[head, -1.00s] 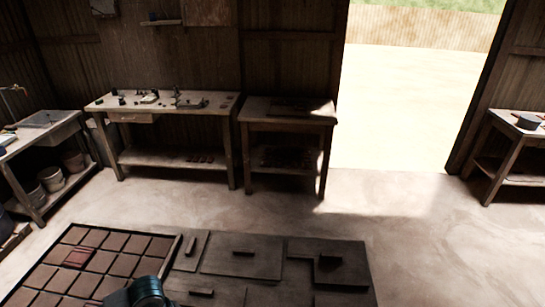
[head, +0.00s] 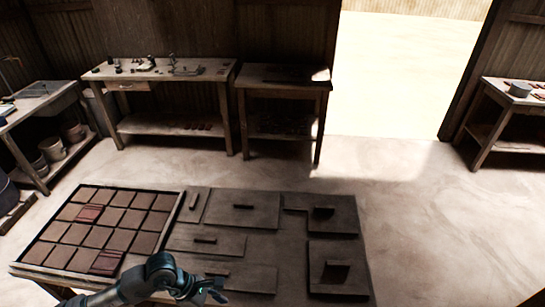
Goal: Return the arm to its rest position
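My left arm reaches in from the bottom left, and my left gripper (head: 213,292) hovers over the front of the work table, right of the tile tray. The gripper is small and dark here, so I cannot tell whether its fingers are open or shut. No held object shows at it. My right gripper is out of view. The tile tray (head: 183,196) holds rows of brown square tiles. Two tiles are redder and patterned: one at the upper left (head: 90,213) and one at the lower right (head: 107,262).
Several flat dark boards with raised handles lie right of the tray, including a back board (head: 262,218) and a right one (head: 345,250). A tool bench (head: 165,80), a smaller table (head: 285,82) and a right-hand table (head: 505,95) stand beyond. Open floor (head: 430,215) lies to the right.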

